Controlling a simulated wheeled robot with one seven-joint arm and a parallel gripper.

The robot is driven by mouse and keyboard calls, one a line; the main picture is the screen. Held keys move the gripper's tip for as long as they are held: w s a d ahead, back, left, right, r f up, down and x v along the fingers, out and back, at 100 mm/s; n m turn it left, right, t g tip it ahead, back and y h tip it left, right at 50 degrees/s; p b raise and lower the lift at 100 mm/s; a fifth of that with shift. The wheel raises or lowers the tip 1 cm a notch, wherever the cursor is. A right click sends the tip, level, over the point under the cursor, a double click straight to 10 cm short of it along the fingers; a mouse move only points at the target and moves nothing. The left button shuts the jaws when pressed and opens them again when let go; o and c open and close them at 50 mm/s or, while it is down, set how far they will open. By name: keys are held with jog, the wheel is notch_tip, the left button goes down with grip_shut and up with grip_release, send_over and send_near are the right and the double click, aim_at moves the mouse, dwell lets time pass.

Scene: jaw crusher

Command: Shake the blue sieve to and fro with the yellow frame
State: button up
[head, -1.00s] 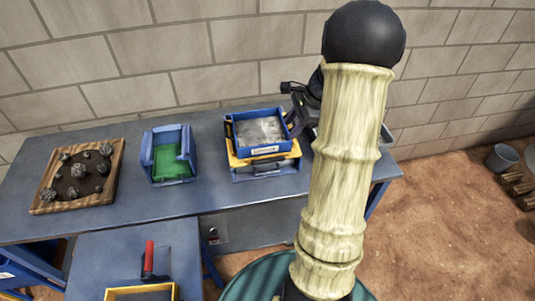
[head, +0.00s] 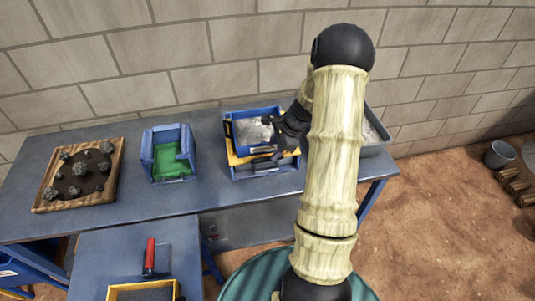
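The blue sieve (head: 233,115) holds pale grey crushed material and sits on the yellow frame (head: 234,158) on the blue table. A blue container (head: 241,175) shows under the yellow frame.
A blue bin with a green inside (head: 168,158) stands left of the sieve. A wooden tray (head: 112,178) with dark rocks is farther left. A grey bin (head: 374,135) stands behind my arm at the right.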

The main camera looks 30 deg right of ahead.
aim_at(268, 158)
jog(key=x, duration=0.3)
jog(key=shift+f, duration=0.3)
jog(key=shift+d+f, duration=0.1)
jog(key=shift+f, duration=0.25)
jog(key=shift+a, duration=0.2)
jog(key=shift+c, duration=0.2)
